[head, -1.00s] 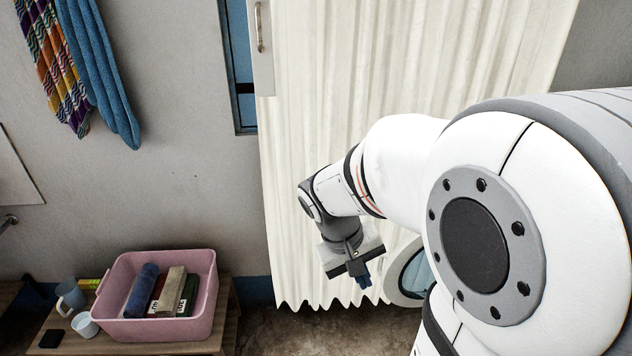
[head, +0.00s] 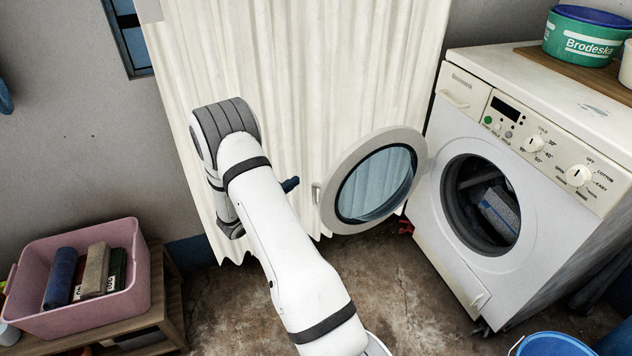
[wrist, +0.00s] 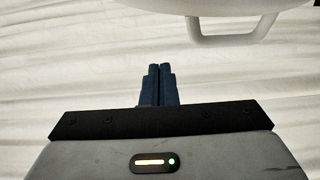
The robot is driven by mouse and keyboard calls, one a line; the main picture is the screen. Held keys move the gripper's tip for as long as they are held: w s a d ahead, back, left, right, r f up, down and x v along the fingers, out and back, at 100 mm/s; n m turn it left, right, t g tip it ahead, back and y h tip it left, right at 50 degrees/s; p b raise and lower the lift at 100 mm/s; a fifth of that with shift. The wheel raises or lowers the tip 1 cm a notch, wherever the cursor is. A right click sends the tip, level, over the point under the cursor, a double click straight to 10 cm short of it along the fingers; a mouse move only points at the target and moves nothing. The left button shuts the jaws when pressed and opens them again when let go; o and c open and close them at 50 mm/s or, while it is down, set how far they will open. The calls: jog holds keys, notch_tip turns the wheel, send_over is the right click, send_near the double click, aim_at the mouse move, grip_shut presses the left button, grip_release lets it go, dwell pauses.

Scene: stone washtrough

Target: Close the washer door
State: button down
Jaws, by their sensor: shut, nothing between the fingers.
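The white washer (head: 470,250) stands at the right in the head view, with a dark round opening and a grey-blue item (head: 499,212) inside. Its round door (head: 340,171), white-rimmed with a glass window, stands wide open to the left of the opening. My gripper (head: 291,184) is just left of the door, largely hidden behind my arm, with its blue fingertips showing. In the wrist view my gripper (wrist: 158,84) has its blue fingers together and empty. The door's rim shows at the top (wrist: 215,6), and its handle (wrist: 236,38) lies ahead and right of the fingertips, apart from them.
A white curtain (head: 300,60) hangs behind the door and my arm. A pink basket (head: 105,312) with folded things stands on a wooden bench (head: 168,330) at the left. A blue tub (head: 552,345) is at the lower right. The floor before the washer is clear.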

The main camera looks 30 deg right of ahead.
aim_at(319, 184)
jog(key=shift+s+d+f+b, duration=0.15)
jog(key=shift+d+b, duration=0.4)
jog(key=shift+d, duration=1)
jog(key=shift+s+d+b, duration=0.3)
jog(key=shift+d+b, duration=0.3)
jog(key=shift+d, duration=0.9)
jog(key=shift+s+d+f+b, duration=0.15)
jog(key=shift+d+b, duration=0.4)
jog(key=shift+d, duration=1)
jog(key=shift+s, duration=0.1)
